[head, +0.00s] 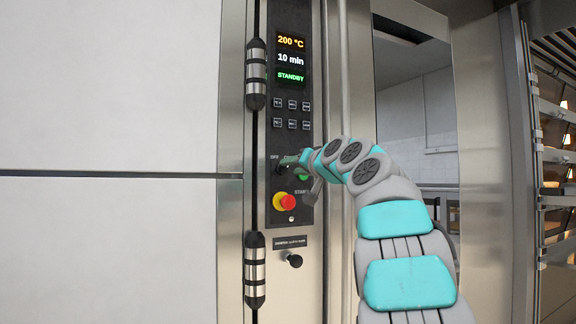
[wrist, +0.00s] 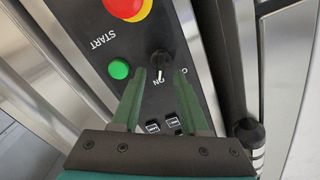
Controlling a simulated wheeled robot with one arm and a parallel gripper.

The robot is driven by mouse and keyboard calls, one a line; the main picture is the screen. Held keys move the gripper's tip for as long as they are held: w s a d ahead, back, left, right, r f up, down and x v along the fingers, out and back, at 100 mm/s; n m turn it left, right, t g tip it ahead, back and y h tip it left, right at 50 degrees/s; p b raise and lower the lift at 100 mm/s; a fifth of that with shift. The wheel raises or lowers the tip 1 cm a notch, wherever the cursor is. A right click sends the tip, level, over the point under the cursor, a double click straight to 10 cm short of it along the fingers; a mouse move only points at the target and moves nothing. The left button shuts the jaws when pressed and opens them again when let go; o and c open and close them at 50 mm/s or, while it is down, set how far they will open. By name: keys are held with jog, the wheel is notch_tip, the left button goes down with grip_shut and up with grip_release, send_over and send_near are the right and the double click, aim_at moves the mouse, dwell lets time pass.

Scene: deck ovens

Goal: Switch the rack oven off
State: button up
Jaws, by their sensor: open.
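The rack oven's control panel (head: 292,130) is a tall dark strip with a display (head: 290,60) reading 200 °C, 10 min and STANDBY. A black rotary knob (wrist: 160,62) with ON printed beside it shows in the wrist view. My gripper (wrist: 161,74) is open, its two green fingers pointing at the knob, one on each side of its near end. I cannot tell whether they touch it. In the head view my gripper (head: 286,162) is at the panel and partly hides the knob area.
A green START button (wrist: 118,69) is close to the left finger. A red and yellow emergency stop (head: 285,202) sits below the knob on the panel. Dark hinges (head: 256,75) line the panel's left side. A rack with shelves (head: 556,150) stands at the far right.

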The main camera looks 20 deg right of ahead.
aim_at(284, 169)
jog(key=shift+w+p, duration=0.4)
jog(key=shift+w, duration=1.05)
jog(key=shift+c, duration=0.4)
grip_shut()
